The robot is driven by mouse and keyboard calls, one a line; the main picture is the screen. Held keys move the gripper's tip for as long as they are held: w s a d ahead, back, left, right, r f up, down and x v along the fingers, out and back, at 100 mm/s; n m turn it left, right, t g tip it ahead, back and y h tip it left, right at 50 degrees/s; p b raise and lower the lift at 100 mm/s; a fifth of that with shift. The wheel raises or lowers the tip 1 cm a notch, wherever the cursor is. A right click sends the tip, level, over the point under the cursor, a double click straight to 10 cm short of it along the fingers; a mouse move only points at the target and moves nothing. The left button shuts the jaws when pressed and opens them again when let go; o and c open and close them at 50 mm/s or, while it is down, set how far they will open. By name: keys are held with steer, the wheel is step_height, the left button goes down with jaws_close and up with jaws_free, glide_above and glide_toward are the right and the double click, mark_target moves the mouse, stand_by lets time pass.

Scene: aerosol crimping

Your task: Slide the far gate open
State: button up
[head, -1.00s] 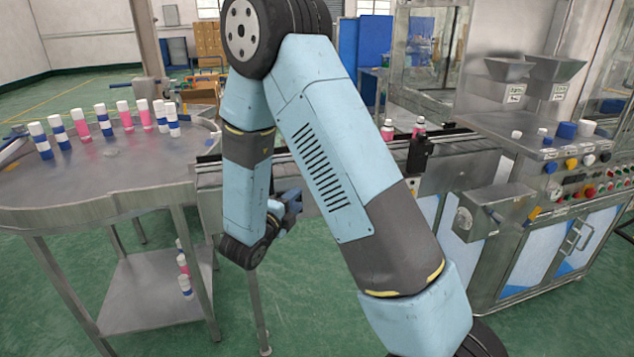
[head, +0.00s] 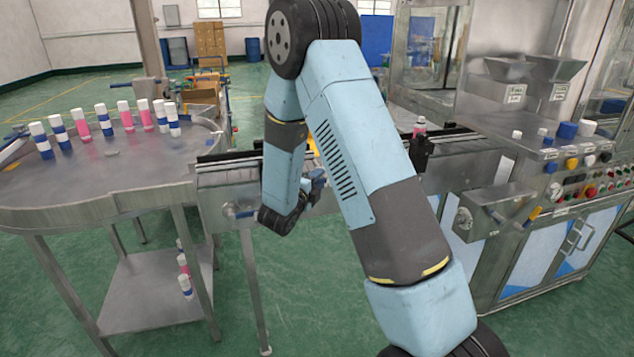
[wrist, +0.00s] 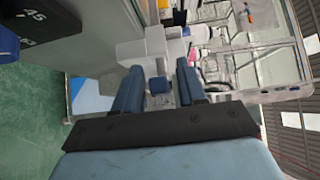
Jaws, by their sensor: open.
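My gripper (head: 318,185) is at the near side of the conveyor (head: 225,170) in the head view, partly hidden by my own arm. In the wrist view its two blue fingers (wrist: 160,75) are apart. A small blue block (wrist: 159,86) shows in the gap between them; I cannot tell whether it touches either finger. I cannot clearly make out the far gate. A black upright fitting (head: 420,152) stands at the conveyor's side, right of my arm, with a pink can (head: 419,126) behind it. A yellow part behind my arm is mostly hidden.
A round steel table (head: 90,180) at left carries several pink and blue cans with white caps. A steel machine with a control panel (head: 590,180) stands at right, with a box (head: 495,208) jutting from its front. Green floor in front is open.

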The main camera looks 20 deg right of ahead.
jaws_close()
stand_by(0.4)
steer(key=shift+f, duration=0.1)
